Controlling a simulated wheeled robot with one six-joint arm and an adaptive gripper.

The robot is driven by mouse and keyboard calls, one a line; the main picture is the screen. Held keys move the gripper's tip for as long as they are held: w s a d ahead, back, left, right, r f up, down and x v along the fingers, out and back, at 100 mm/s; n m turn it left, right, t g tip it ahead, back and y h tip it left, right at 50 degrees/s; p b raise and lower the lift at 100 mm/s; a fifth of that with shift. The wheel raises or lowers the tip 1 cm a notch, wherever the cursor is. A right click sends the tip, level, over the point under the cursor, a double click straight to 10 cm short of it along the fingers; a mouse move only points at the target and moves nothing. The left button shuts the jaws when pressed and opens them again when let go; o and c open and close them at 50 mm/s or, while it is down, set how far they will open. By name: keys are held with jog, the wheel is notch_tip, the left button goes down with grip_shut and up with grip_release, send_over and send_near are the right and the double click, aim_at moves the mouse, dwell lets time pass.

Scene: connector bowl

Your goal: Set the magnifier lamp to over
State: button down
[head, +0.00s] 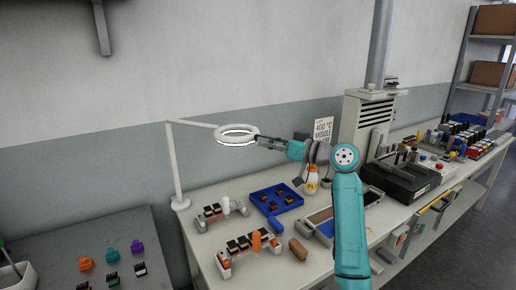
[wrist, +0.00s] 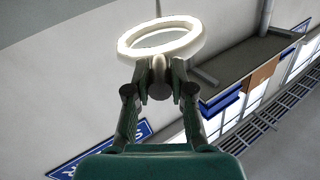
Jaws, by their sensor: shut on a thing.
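The magnifier lamp is a white ring head (head: 237,131) on a thin white arm, carried by an upright white post (head: 175,165) at the bench's left back corner. In the head view the ring hangs above the bench, over the area of the blue tray and the connector rows. My gripper (head: 260,139) reaches in from the right and is shut at the ring's right edge. In the wrist view the lit ring (wrist: 160,38) stands just beyond the fingertips, and my gripper (wrist: 159,80) is closed on a small knob or handle at its near edge.
Below the lamp are a blue tray (head: 275,200) and connector rows (head: 250,251) on the white bench. An orange-labelled bottle (head: 312,180), a sign (head: 323,130) and a black device (head: 405,182) stand to the right. A grey table (head: 75,235) with coloured connectors is at left.

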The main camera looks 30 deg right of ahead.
jog(key=shift+w+d+n+y, duration=0.2)
jog(key=shift+w+d, duration=0.1)
jog(key=shift+d, duration=0.25)
jog(key=shift+w+d+n+y, duration=0.1)
jog(key=shift+w+d+y, duration=0.15)
jog(key=shift+d, duration=0.25)
jog(key=shift+d+r, duration=0.1)
jog(key=c, duration=1)
grip_release()
jog(key=shift+w+d, duration=0.15)
jog(key=shift+w, duration=0.05)
jog(key=v, duration=1.2)
jog(key=shift+s+d, duration=0.1)
